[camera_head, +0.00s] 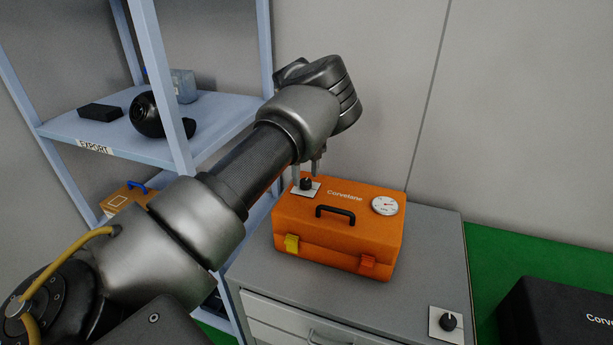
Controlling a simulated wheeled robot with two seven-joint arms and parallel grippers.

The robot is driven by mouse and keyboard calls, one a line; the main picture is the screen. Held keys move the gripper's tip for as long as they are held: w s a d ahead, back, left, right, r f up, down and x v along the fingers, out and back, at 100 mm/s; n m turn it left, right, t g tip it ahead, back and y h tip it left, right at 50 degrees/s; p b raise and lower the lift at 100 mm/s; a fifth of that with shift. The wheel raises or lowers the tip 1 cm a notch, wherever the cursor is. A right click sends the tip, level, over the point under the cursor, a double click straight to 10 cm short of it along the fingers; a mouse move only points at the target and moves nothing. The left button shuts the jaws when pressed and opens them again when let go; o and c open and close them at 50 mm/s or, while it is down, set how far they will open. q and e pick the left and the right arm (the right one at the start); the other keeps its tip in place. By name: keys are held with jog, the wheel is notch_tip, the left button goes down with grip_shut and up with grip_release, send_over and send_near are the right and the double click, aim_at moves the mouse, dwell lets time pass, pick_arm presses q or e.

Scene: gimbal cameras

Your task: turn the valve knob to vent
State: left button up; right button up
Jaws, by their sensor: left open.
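An orange case (345,232) marked "Corvelane" stands on a grey cabinet. A black knob (306,184) on a small white plate (297,191) is at the left of its top, and a round white gauge (385,205) is at the right. Plate lettering is too small to read. My left gripper (308,170) points down just above this knob, with its fingers apart; contact cannot be made out. A second black knob (448,321) on a white plate is at the cabinet's front right corner. My right gripper is not in view.
A blue-grey shelf (90,128) labelled "EXPORT" stands at left, holding several items. The case has a black handle (335,214) and two latches. The grey cabinet top (435,240) is clear right of the case. A black case (560,315) sits on green at right.

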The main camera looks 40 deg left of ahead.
pick_arm(q)
jog(key=shift+f, duration=0.9)
jog(key=c, duration=1)
